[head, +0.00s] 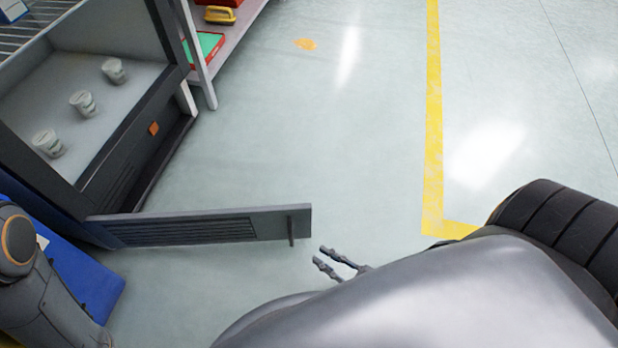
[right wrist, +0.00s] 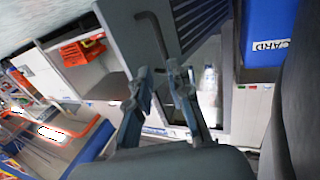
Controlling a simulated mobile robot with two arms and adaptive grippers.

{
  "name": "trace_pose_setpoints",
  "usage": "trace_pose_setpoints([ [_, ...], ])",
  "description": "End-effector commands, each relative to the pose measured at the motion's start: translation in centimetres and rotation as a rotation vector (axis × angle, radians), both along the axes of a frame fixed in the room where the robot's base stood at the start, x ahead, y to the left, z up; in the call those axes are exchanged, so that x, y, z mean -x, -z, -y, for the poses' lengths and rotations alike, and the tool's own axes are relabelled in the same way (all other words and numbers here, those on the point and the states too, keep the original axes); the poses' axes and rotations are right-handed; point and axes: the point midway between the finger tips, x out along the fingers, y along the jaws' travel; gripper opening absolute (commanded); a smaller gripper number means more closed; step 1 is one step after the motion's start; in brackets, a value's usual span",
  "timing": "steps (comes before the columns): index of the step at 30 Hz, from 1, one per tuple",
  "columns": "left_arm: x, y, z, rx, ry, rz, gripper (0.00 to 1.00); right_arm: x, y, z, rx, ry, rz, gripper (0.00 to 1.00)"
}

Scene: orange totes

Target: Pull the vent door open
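The grey vent door (head: 200,228), with dark slats, stands swung out from the bottom of the dark cabinet (head: 140,110) in the head view. An upright bar handle (head: 291,228) sits near its free end. In the right wrist view the handle (right wrist: 153,35) is a bent dark rod on the door (right wrist: 125,35). My right gripper (head: 320,255) is just right of and below the handle, apart from it in the head view. Its two fingers (right wrist: 162,82) are spread with nothing between them. My left arm shows at the lower left; its gripper is out of view.
Several pale cups (head: 82,103) stand on the cabinet's upper surface. A shelf (head: 235,30) with a yellow-handled item is at the top. The floor right of the door is clear, with a yellow line (head: 433,120).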

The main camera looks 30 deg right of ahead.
Motion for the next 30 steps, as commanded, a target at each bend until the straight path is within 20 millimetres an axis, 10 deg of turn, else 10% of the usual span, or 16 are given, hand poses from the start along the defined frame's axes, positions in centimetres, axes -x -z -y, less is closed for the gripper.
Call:
trace_pose_setpoints([
  [14,0.0,0.0,0.0,0.000,0.000,0.000,0.40,1.7,0.0,0.9,0.001,0.001,0.000,0.20],
  [19,-1.2,-0.4,0.2,-0.013,-0.005,-0.040,0.40,-0.1,-3.2,0.0,-0.016,-0.006,0.050,0.00],
  [23,-4.1,-0.6,0.8,-0.046,-0.017,-0.148,0.40,-4.7,-12.8,-2.6,-0.070,-0.022,0.202,0.00],
  [30,-5.4,2.3,0.3,-0.033,0.000,-0.294,0.40,-8.5,-37.9,-7.6,-0.278,-0.009,0.642,0.00],
])
